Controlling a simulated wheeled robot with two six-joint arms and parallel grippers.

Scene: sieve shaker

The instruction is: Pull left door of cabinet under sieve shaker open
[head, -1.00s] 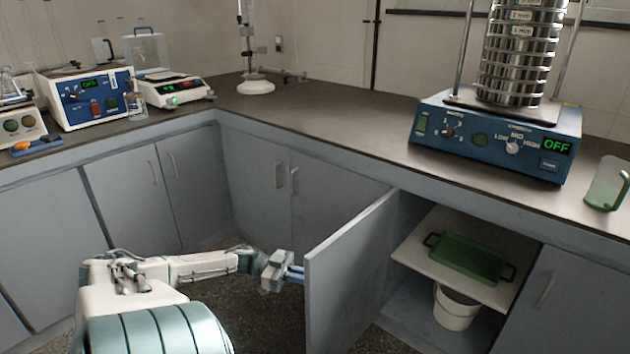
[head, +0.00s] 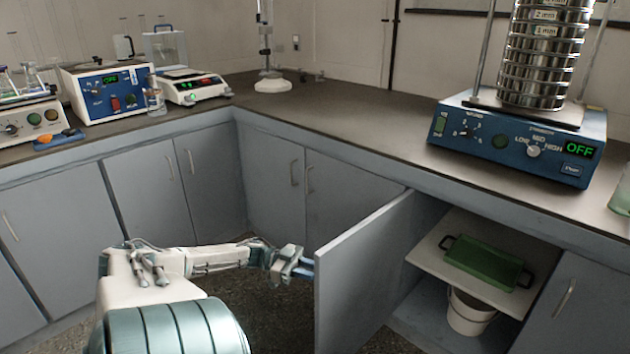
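The left door (head: 362,272) of the cabinet under the sieve shaker (head: 520,125) stands swung out, wide open. My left gripper (head: 303,268) is at the door's outer edge, on its left side in the head view. Its fingertips reach the door's edge and are partly hidden behind it. I cannot see the door's handle or whether the fingers are closed on it. My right gripper is not in view.
Inside the open cabinet a green tray (head: 484,262) lies on a shelf (head: 432,255), with a white bucket (head: 470,313) below. The closed right door (head: 580,310) is beside it. Balances and instruments stand on the left counter.

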